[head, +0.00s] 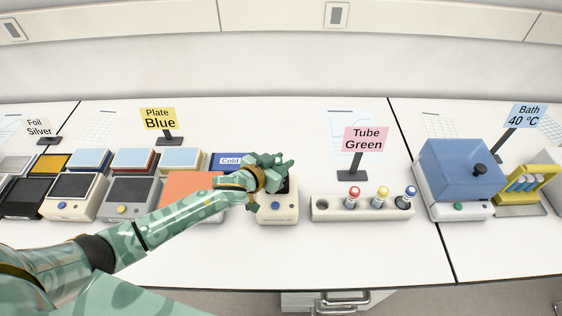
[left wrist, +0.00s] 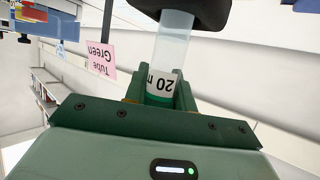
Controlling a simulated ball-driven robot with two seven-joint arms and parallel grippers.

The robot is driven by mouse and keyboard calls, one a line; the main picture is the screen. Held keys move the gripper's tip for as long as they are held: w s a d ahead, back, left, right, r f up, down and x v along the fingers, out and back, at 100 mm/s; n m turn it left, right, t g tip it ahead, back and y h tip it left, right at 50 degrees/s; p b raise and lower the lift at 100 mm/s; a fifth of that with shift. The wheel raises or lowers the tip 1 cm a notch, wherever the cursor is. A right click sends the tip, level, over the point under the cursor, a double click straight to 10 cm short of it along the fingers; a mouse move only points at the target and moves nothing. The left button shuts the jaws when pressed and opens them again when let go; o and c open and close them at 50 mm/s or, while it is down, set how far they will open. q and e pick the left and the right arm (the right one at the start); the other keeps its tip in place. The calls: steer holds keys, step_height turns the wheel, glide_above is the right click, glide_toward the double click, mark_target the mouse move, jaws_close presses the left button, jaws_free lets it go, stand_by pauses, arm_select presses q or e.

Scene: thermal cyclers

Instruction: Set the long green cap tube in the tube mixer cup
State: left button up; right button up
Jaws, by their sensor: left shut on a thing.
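My left gripper (head: 281,164) is over the tube mixer (head: 277,211), a small cream box with a blue button. In the left wrist view the gripper (left wrist: 160,98) is shut on the green-capped end of the long tube (left wrist: 172,52), which has a clear body and a white label. The tube's far end meets the black mixer cup (left wrist: 190,14), which hides its tip. I cannot tell how deep the tip sits. In the head view the gripper hides the tube and most of the cup. My right gripper is not in view.
Right of the mixer, a white rack (head: 338,214) holds red-, yellow- and blue-capped tubes, with an empty hole at its left end. A Tube Green sign (head: 365,140) stands behind it. A blue-lidded bath (head: 458,168) is further right. Several block devices (head: 131,197) fill the left.

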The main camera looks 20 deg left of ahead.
arm_select(q)
steer(key=shift+f, duration=0.15)
steer(key=o, duration=1)
steer(key=shift+r, duration=0.25)
steer(key=shift+p+v, duration=1.5)
steer(key=shift+v, duration=4.5)
